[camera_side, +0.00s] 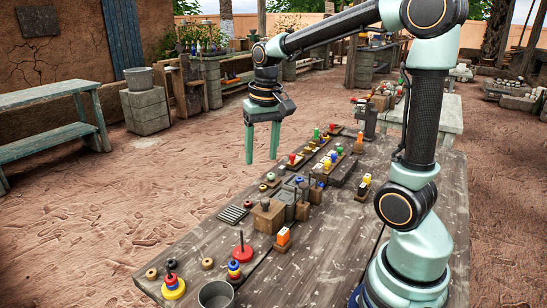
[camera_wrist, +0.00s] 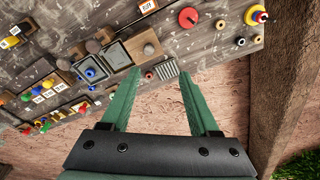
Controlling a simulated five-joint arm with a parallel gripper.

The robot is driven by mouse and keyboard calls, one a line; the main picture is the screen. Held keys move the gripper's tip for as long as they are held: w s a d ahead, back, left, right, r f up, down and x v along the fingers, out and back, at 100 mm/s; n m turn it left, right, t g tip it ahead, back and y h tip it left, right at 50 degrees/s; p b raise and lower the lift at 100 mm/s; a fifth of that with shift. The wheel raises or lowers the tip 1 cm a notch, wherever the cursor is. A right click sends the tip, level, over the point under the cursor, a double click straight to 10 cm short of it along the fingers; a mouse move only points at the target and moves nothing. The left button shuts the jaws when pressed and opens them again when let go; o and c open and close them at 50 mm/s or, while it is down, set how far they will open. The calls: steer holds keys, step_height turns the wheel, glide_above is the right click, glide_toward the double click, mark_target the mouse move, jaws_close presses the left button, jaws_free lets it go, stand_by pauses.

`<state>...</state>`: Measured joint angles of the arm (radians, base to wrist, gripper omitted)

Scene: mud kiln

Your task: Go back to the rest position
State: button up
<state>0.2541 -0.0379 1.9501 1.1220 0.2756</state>
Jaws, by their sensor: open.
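My gripper (camera_side: 262,143) hangs above the far left edge of the table with its two green fingers pointing down. The fingers are apart and nothing is between them. In the wrist view my gripper (camera_wrist: 158,82) also shows open and empty, with bare ground and the table's edge behind the fingers. The wooden table (camera_side: 315,243) lies below and to the right of the gripper in the side view. The gripper touches nothing that I can see.
On the table are a stacking-ring toy (camera_side: 173,287), a red disc with a peg (camera_side: 242,252), a metal cup (camera_side: 216,294), a wooden block (camera_side: 268,215) and several small coloured pieces on boards. A blue-green bench (camera_side: 50,147) stands at the left. The air around the gripper is clear.

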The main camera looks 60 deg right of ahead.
steer(key=s+a+r+n+t, duration=0.1)
steer(key=s+a+n+t, duration=0.3)
steer(key=a, duration=0.5)
steer(key=shift+s+a+r+n, duration=0.15)
steer(key=shift+s+r+n, duration=0.25)
steer(key=shift+s+n, duration=0.95)
